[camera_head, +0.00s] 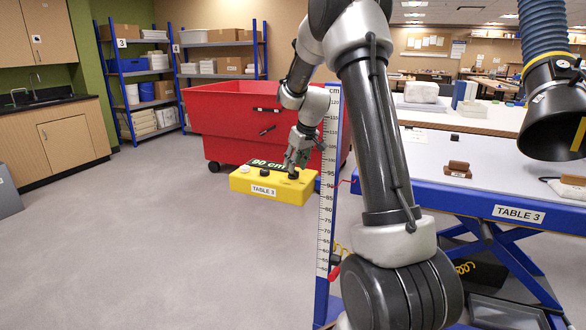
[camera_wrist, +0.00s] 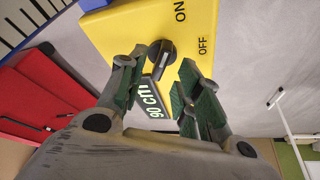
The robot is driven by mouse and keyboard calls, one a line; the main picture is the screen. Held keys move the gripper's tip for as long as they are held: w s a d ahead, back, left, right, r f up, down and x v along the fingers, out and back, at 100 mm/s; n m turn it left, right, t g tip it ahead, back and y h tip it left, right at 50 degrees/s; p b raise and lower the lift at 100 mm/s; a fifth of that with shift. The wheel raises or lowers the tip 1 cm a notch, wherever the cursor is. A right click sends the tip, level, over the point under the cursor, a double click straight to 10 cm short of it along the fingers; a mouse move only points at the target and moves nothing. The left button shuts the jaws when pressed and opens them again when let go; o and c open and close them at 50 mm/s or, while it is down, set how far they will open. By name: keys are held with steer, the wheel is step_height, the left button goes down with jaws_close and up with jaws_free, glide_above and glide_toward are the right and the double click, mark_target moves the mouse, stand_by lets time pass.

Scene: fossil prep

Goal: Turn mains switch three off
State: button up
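A yellow box (camera_head: 240,185) labelled TABLE 3 stands in front of the red bin. It fills the top of the wrist view (camera_wrist: 115,35), where a black rotary knob (camera_wrist: 160,59) sits beside the printed words ON and OFF. I cannot tell for sure which word the knob's mark points to. My gripper (camera_head: 293,165) is over the right part of the box. In the wrist view my gripper (camera_wrist: 158,80) is open, with its green-padded fingers apart, one on each side of the knob's near end. Whether they touch it is unclear.
A black button (camera_head: 264,172) and a pale round part (camera_head: 246,168) sit on the box's left part. A blue post with a centimetre scale (camera_head: 327,190) stands close to its right. The red bin (camera_head: 230,115) is behind. Open floor (camera_head: 130,240) lies left.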

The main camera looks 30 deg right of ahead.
steer(key=shift+x, duration=1.3)
steer(key=shift+s, duration=0.1)
jaws_close()
steer(key=shift+a+m, duration=0.1)
steer(key=shift+m, duration=0.2)
steer(key=m+h, duration=0.2)
steer(key=m, duration=0.3)
steer(key=shift+a, duration=0.1)
steer(key=m+h, duration=0.1)
steer(key=m, duration=0.2)
steer(key=m+g+h, duration=0.1)
steer(key=m, duration=0.2)
steer(key=shift+a+f+g, duration=0.1)
steer(key=shift+g, duration=0.2)
steer(key=shift+m, duration=0.3)
